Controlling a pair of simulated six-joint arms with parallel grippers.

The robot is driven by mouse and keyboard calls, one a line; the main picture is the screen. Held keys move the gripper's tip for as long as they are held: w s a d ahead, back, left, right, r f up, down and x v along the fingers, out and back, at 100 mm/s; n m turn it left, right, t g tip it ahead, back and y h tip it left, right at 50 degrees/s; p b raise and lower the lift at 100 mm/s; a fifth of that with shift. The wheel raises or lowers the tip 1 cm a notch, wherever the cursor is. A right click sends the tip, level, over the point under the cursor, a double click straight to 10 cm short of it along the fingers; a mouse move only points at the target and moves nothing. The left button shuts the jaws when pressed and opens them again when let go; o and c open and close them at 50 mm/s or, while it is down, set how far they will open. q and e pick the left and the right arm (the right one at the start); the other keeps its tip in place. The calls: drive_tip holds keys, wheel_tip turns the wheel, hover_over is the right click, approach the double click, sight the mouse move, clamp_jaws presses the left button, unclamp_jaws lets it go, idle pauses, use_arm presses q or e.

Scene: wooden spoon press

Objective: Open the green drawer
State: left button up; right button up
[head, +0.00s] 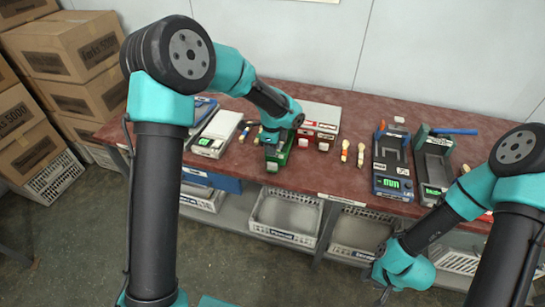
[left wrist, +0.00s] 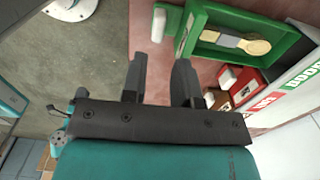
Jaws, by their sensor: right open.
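The green drawer (head: 287,150) stands out from the front of the white cabinet (head: 320,113) on the red-brown table. In the left wrist view the green drawer (left wrist: 198,20) is pulled out, its inside showing with a tan and grey piece (left wrist: 257,46) in it. Its white knob (left wrist: 158,22) is at its front end. My left gripper (head: 272,148) is above the drawer front. In the left wrist view my left gripper (left wrist: 160,62) is open and empty, the knob just beyond its fingertips. My right gripper (head: 380,284) is open, low in front of the table.
Red drawers (left wrist: 248,85) with white knobs sit beside the green one. Small wooden pieces (head: 345,148) lie right of the cabinet. A white scale (head: 216,133) is to the left; dark devices (head: 392,165) are to the right. Crates (head: 287,215) sit below.

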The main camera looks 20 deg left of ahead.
use_arm(q)
wheel_tip(320, 180, up, 9)
idle(0.3)
idle(0.4)
drive_tip(key=s+f+n+h, duration=0.2)
drive_tip(key=s+f+n, duration=0.25)
drive_tip(key=f, duration=0.55)
drive_tip(key=s+f+n+h, duration=0.1)
drive_tip(key=s+f+n, duration=0.35)
drive_tip(key=f, duration=0.65)
drive_tip(key=s+a+f+n, duration=0.2)
drive_tip(key=s+f+n, duration=0.3)
drive_tip(key=s, duration=0.4)
drive_tip(key=s+a+f+n, duration=0.2)
drive_tip(key=s+f+n, duration=0.4)
drive_tip(key=s, duration=0.2)
drive_tip(key=shift+s+f+t+h, duration=0.15)
drive_tip(key=shift+s+t+h, duration=0.25)
